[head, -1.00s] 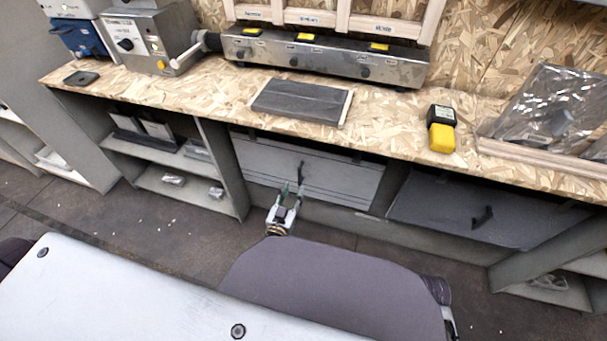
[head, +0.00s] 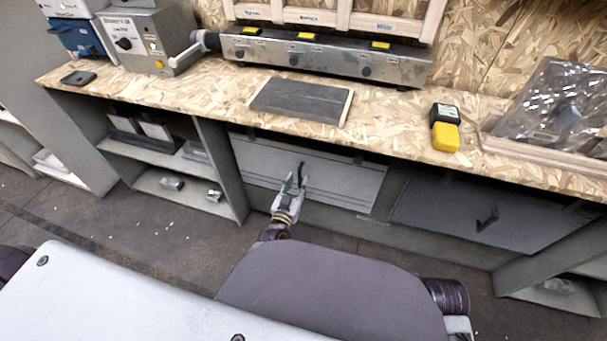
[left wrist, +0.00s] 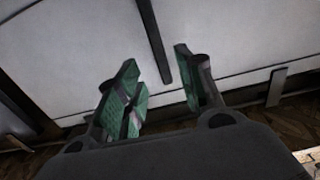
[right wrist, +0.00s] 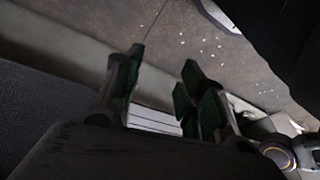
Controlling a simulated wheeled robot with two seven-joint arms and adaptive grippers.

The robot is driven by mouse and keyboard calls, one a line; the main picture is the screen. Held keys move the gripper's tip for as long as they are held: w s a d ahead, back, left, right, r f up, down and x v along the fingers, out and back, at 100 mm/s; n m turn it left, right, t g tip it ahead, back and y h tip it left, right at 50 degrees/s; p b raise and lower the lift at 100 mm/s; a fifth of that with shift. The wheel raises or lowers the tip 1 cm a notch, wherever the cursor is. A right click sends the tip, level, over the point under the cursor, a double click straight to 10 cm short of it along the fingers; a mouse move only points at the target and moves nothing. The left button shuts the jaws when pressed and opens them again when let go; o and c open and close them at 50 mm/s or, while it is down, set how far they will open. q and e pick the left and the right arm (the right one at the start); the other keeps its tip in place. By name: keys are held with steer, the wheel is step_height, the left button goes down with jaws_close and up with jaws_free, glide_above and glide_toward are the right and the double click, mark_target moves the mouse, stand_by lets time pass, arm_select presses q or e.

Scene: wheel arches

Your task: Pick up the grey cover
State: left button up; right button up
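A light grey cover panel (head: 345,188) with a dark upright handle (head: 302,170) closes the middle bay under the bench. I take this as the grey cover. In the left wrist view the pale panel (left wrist: 235,45) fills the background. My left gripper (head: 292,183) is in front of the panel at its handle. Its green-padded fingers (left wrist: 157,72) are open, and the handle (left wrist: 155,40) shows in the gap between them; contact cannot be told. My right gripper (right wrist: 160,80) is open and empty, low and away from the panel.
A darker grey panel (head: 470,212) with its own handle is to the right. Open shelves (head: 165,165) are to the left. The bench top (head: 390,110) holds a dark slab (head: 300,101) and a yellow-black device (head: 445,128).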

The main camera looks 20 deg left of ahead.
mark_target(299, 176)
arm_select(q)
steer(key=shift+w, duration=0.15)
arm_select(e)
steer(key=shift+f, duration=0.1)
arm_select(q)
steer(key=shift+w+b, duration=0.2)
steer(key=shift+b, duration=0.1)
steer(key=shift+w+a+b, duration=0.1)
steer(key=shift+w+b, duration=0.4)
steer(key=shift+w, duration=0.4)
steer(key=shift+w+b, duration=0.95)
steer(key=shift+w, duration=0.4)
arm_select(e)
steer(key=shift+w+a+f+t+y, duration=0.2)
steer(key=shift+a+f, duration=0.1)
steer(key=shift+f, duration=0.25)
steer(key=shift+w+a+f+t+y, duration=0.1)
steer(key=shift+a+f+t+y, duration=0.1)
steer(key=shift+a+f, duration=0.3)
steer(key=shift+w+a+f+t+y, duration=0.15)
steer(key=shift+f+t+y, duration=0.05)
steer(key=shift+f, duration=0.45)
arm_select(q)
steer(key=shift+c, duration=0.3)
jaws_close()
steer(key=shift+r, duration=0.15)
arm_select(e)
steer(key=shift+r, duration=0.1)
